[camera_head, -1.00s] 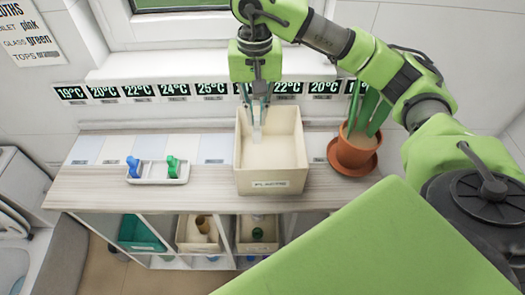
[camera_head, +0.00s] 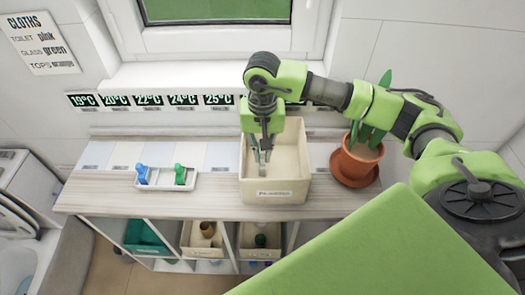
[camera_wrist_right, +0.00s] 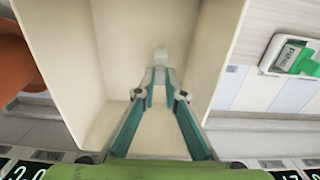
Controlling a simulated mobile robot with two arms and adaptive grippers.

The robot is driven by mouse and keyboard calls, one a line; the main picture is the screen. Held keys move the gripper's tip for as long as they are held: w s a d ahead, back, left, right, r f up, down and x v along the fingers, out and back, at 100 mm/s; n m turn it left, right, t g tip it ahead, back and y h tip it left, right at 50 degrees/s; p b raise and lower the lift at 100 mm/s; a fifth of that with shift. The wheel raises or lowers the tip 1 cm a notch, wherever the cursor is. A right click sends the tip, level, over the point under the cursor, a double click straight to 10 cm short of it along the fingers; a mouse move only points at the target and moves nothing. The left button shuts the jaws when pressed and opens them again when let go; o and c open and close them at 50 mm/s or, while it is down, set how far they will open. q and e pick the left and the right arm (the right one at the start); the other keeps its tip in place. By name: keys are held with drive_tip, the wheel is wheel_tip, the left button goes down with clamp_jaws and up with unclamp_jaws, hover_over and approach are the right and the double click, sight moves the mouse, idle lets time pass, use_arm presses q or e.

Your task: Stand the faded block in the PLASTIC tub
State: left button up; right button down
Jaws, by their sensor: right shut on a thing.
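The PLASTIC tub (camera_head: 297,190) is a cream open box with a label on its front, standing on the counter. My right gripper (camera_head: 262,158) reaches down inside it from above. In the right wrist view my right gripper (camera_wrist_right: 160,76) is shut on a small pale, whitish block (camera_wrist_right: 160,55), the faded block, at its fingertips. The tub's pale wall (camera_wrist_right: 62,45) surrounds the fingers there. I cannot tell whether the block touches the tub floor. My left gripper is not in view.
A potted plant in a terracotta pot (camera_head: 356,160) stands close right of the tub. A white tray (camera_head: 165,184) with a blue and a green piece lies to the left. Temperature displays line the back wall. Bins fill the shelf below. The counter's left end is clear.

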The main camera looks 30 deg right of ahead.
sight(262, 156)
drive_tip(key=shift+f, duration=0.15)
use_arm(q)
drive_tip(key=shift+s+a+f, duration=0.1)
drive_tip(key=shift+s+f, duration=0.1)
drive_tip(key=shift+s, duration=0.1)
use_arm(e)
drive_tip(key=c, duration=2.1)
unclamp_jaws()
drive_tip(key=shift+r, duration=0.3)
use_arm(q)
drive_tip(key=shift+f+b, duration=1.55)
drive_tip(key=shift+b, duration=0.15)
use_arm(e)
wheel_tip(262, 156, up, 12)
drive_tip(key=shift+f, duration=0.15)
